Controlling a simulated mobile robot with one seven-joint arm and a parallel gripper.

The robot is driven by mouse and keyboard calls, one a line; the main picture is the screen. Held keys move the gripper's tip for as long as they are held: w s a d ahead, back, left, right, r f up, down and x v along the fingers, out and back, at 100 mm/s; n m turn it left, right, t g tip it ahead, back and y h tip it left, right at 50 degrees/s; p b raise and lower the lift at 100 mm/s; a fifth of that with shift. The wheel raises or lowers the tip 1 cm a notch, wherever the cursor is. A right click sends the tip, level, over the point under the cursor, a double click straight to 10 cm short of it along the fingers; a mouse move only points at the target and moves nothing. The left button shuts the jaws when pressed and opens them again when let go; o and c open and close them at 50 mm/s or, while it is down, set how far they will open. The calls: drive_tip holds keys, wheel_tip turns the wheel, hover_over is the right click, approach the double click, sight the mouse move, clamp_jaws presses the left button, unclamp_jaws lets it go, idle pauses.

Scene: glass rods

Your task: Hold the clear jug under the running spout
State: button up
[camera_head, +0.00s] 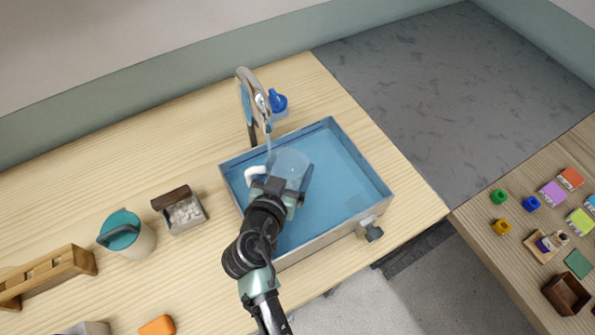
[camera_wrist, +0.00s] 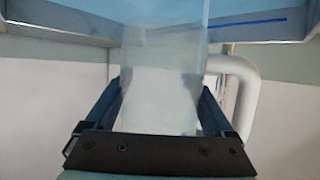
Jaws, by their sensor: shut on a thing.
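The clear jug (camera_head: 291,163) is held over the blue basin, close to the spout. My gripper (camera_head: 283,184) is shut on its body. In the wrist view the see-through jug (camera_wrist: 165,60) fills the space between the two dark fingers, and its white handle (camera_wrist: 246,85) shows on the right. In the head view the handle (camera_head: 255,173) points left. The curved metal spout (camera_head: 251,84) stands behind the basin, with a thin pale stream (camera_head: 268,143) below it. The stream comes down near the jug's back left rim; I cannot tell whether it enters. Any water level inside is unclear.
The metal-walled basin (camera_head: 377,176) has a valve (camera_head: 371,231) at its front right. A blue bottle (camera_head: 278,101) stands beside the spout. Left of the basin are a box of white pieces (camera_head: 186,214) and a teal-lidded canister (camera_head: 127,236). The basin's right side is clear.

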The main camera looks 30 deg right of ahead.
drive_tip(key=w+b, duration=0.4)
drive_tip(key=w, duration=0.3)
drive_tip(key=shift+w, duration=0.25)
drive_tip(key=shift+a, duration=0.1)
idle(2.8)
drive_tip(key=s+p, duration=0.2)
drive_tip(key=s, duration=1.2)
drive_tip(key=shift+d, duration=0.25)
